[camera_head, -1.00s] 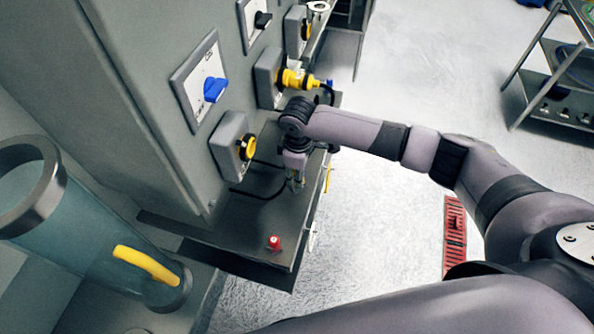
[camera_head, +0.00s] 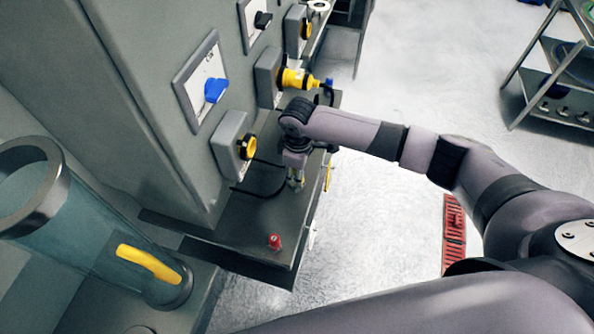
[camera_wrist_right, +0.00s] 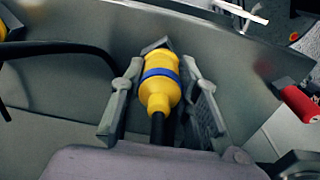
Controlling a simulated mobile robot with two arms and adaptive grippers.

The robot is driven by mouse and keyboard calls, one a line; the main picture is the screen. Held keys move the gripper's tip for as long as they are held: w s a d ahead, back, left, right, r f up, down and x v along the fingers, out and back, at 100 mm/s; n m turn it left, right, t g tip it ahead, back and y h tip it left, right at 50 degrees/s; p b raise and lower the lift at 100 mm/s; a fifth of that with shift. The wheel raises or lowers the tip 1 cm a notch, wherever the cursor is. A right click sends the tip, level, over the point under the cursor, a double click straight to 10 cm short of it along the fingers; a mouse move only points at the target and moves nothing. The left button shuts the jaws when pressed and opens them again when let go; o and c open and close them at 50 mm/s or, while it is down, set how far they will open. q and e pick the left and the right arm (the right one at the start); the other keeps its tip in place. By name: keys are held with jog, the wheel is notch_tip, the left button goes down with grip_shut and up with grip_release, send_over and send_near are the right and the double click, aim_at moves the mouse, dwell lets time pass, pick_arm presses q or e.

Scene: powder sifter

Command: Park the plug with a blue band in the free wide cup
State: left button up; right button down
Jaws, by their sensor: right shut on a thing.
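The yellow plug with a blue band (camera_wrist_right: 160,80) is between the fingers of my right gripper (camera_wrist_right: 160,98) in the wrist view. Its black cable runs back toward the palm. The plug's far end meets a grey angular piece (camera_wrist_right: 156,46); I cannot tell whether this is a cup. In the head view my right gripper (camera_head: 295,182) points down over the dark ledge (camera_head: 225,230) at the cabinet's foot, and the plug is mostly hidden there. No wide cup can be made out clearly. My left gripper does not show.
The cabinet carries an open yellow-ringed socket (camera_head: 246,147), a socket with another yellow plug (camera_head: 296,78), and a blue knob (camera_head: 214,90). A red object (camera_head: 274,241) stands on the ledge's near end. A clear tube (camera_head: 60,225) stands at left.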

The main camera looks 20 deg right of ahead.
jog(key=shift+f, duration=0.5)
jog(key=c, duration=1.1)
grip_release()
